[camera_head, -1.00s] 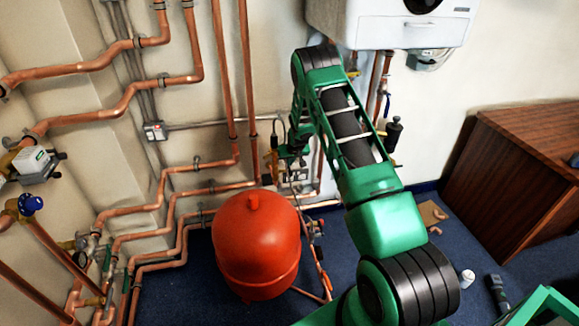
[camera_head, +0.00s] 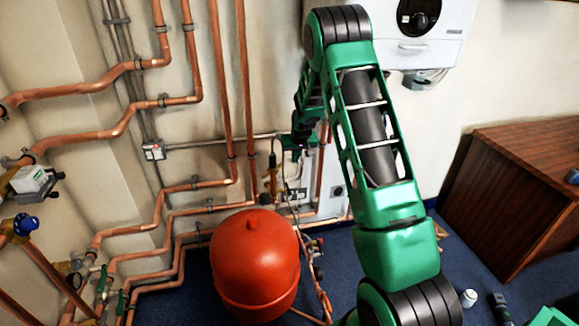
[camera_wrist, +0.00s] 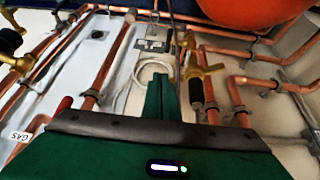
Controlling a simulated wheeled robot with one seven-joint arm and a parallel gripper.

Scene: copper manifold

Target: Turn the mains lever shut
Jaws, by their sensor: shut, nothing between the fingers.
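My gripper (camera_wrist: 162,82) is shut and empty, with its green fingers together at the centre of the wrist view. In the head view my gripper is small, in front of the wall to the right of the brass fitting, and its fingertips are hard to make out. In the wrist view a brass valve fitting (camera_wrist: 204,70) with a dark body stands just right of the fingers, apart from them in the picture. In the head view two green levers (camera_head: 122,303) (camera_head: 102,281) sit on pipes at lower left. I cannot tell which lever is the mains one.
A red tank (camera_head: 254,270) stands on the blue floor before the pipes; it also shows in the wrist view (camera_wrist: 250,10). A white boiler (camera_head: 425,45) hangs above. A wooden cabinet (camera_head: 530,200) is at right. A blue-handled valve (camera_head: 27,225) is at far left.

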